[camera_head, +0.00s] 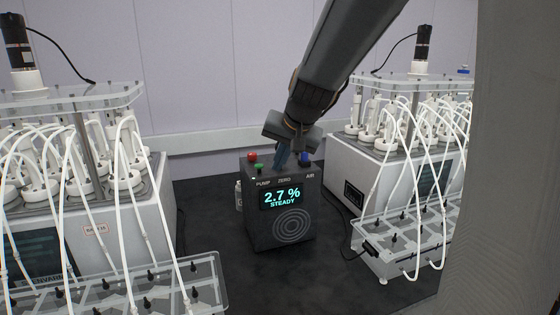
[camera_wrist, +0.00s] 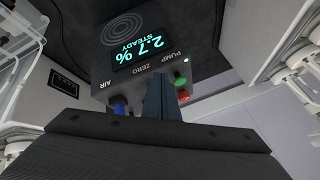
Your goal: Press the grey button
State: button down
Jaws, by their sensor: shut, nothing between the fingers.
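The dark control box (camera_head: 262,228) stands on the bench and its screen reads 2.7 % STEADY. Its labels are PUMP, ZERO and AIR. My gripper (camera_head: 282,166) is shut and empty, pointing down at the box top behind the ZERO label. The fingers also show in the wrist view (camera_wrist: 160,88), over the box's top between the blue and green buttons. No grey button can be made out; my fingers cover the area behind ZERO. Whether the fingertips touch the box I cannot tell.
A red button (camera_head: 252,157) and green button (camera_head: 258,168) sit left of my fingers, a blue button (camera_head: 305,158) right. Reactor units with white tubes stand left (camera_head: 140,215) and right (camera_head: 345,170). The dark bench (camera_head: 300,285) is clear in front of the box.

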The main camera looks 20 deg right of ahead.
jog(key=w+d+r+m+t, duration=0.2)
jog(key=w+r, duration=0.4)
jog(key=r, duration=0.4)
jog(key=shift+d+p, duration=0.4)
jog(key=shift+d, duration=0.05)
jog(key=shift+f, duration=0.15)
notch_tip(320, 180, down, 9)
jog(key=b, duration=0.8)
jog(key=shift+r, duration=0.2)
jog(key=shift+f, duration=0.15)
dwell(0.9)
jog(key=shift+f+b, duration=0.25)
jog(key=shift+b, duration=0.2)
jog(key=shift+f+b, duration=0.9)
jog(key=shift+f, duration=0.05)
dwell(1.0)
jog(key=shift+r, duration=0.1)
jog(key=shift+r+p, duration=1.2)
jog(key=shift+r, duration=0.05)
jog(key=shift+r, duration=0.1)
